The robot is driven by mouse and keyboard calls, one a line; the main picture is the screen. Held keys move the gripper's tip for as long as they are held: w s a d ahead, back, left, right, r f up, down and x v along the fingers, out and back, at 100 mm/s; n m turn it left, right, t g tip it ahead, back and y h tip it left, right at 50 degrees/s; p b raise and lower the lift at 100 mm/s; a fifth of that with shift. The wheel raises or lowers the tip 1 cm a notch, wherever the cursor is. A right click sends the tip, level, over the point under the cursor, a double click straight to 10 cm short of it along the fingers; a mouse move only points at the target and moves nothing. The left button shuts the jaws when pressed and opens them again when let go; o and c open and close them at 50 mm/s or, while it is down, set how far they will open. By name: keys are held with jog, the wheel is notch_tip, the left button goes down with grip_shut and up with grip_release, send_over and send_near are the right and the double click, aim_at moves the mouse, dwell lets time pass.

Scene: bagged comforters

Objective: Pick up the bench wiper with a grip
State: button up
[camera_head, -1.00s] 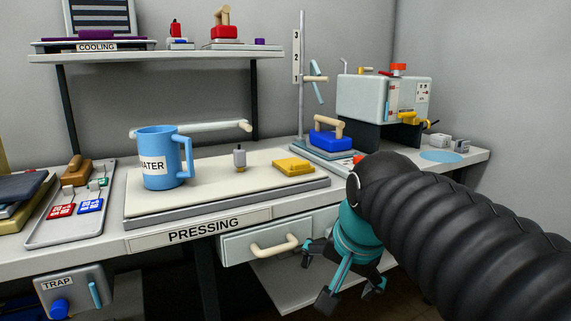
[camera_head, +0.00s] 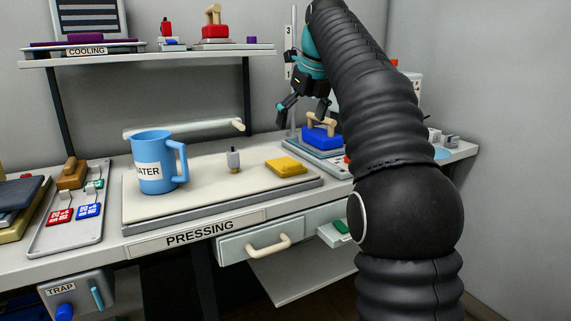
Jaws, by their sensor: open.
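I cannot tell for sure which thing is the bench wiper. A blue block (camera_head: 322,140) with a wooden handle (camera_head: 319,125) on top stands on a grey base at the back right of the bench. A yellow pad (camera_head: 286,166) lies on the pale board. A brown block (camera_head: 71,177) with a rounded top lies on the left tray. A red block (camera_head: 214,31) with a wooden handle stands on the shelf. My gripper (camera_head: 303,113) is open and empty, fingers down, by the upright stand, showing just above and left of the blue block's handle.
A blue water jug (camera_head: 158,176) and a small grey bottle (camera_head: 233,160) stand on the pale board (camera_head: 210,195). A pale bar (camera_head: 205,127) lies behind them. The upright stand (camera_head: 294,60) is close to my gripper. My arm hides much of the bench's right end.

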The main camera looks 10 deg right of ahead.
jog(key=m, duration=0.1)
send_near(293, 164)
jog(key=w+f, duration=0.2)
jog(key=w+a+f, duration=0.1)
jog(key=w+f, duration=0.1)
jog(key=shift+f, duration=0.2)
jog(key=shift+s+b+x, duration=0.15)
jog(key=shift+b+x, duration=0.3)
jog(key=shift+x, duration=0.85)
jog(key=shift+s+b+x, duration=0.15)
jog(key=shift+b+x, duration=0.25)
jog(key=shift+x, duration=0.85)
jog(key=shift+d+f, duration=0.1)
jog(key=c, duration=1)
